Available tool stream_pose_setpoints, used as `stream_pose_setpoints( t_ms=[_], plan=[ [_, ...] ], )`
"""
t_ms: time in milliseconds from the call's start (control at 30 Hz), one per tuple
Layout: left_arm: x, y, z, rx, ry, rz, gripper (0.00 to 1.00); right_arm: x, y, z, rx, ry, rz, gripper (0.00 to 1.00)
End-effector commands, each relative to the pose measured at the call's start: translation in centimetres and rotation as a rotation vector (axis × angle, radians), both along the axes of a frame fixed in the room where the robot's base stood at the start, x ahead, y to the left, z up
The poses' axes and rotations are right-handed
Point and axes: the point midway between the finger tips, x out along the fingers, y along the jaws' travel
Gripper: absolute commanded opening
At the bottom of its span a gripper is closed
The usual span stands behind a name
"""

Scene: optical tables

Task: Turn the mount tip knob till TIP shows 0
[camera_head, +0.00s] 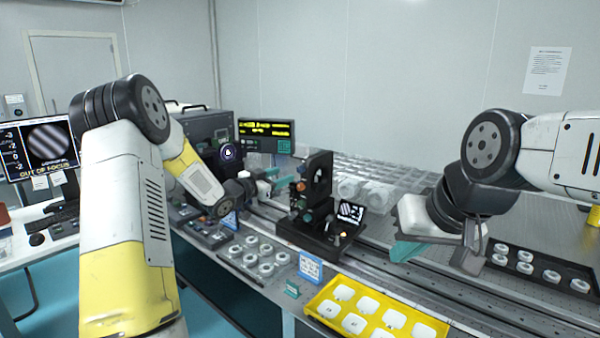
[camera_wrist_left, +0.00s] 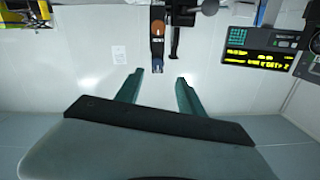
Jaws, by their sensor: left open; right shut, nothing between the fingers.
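The black mount (camera_head: 318,178) stands on a dark base on the bench rail, with small coloured knobs on its left side. In the left wrist view the mount (camera_wrist_left: 157,52) shows edge-on, with an orange-brown knob (camera_wrist_left: 158,28). My left gripper (camera_head: 270,182) is left of the mount; in its wrist view the teal fingers (camera_wrist_left: 160,86) are open, empty and apart from the knob. A readout (camera_head: 266,129) with yellow text stands behind; it also shows in the wrist view (camera_wrist_left: 262,57), its TIP value too small to read. My right gripper (camera_head: 405,251) is shut and empty, right of the mount.
A small fringe screen (camera_head: 350,212) sits right of the mount. A yellow tray (camera_head: 318,307) and a grey tray of round parts (camera_head: 238,262) lie in front. A black tray (camera_head: 556,284) is at right. A monitor (camera_head: 42,146) at left reads OUT OF FOCUS.

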Motion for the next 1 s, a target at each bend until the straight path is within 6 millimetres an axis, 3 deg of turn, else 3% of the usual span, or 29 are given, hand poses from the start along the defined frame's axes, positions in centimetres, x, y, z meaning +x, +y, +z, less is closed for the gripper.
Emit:
stream_pose_setpoints(
  t_ms=[167, 600, 1000],
  plan=[
    [0.6, -0.8, -0.6, -0.028, -0.025, -0.036, 0.46, 0.0, 0.0, 0.0, 0.000, 0.000, 0.000, 0.00],
    [5.7, -4.5, -0.6, -0.027, -0.025, -0.034, 0.46, 0.0, 0.0, 0.0, 0.000, 0.000, 0.000, 0.00],
    [6.4, -4.9, -0.5, -0.027, -0.024, -0.033, 0.44, 0.0, 0.0, 0.0, 0.000, 0.000, 0.000, 0.00]
  ],
)
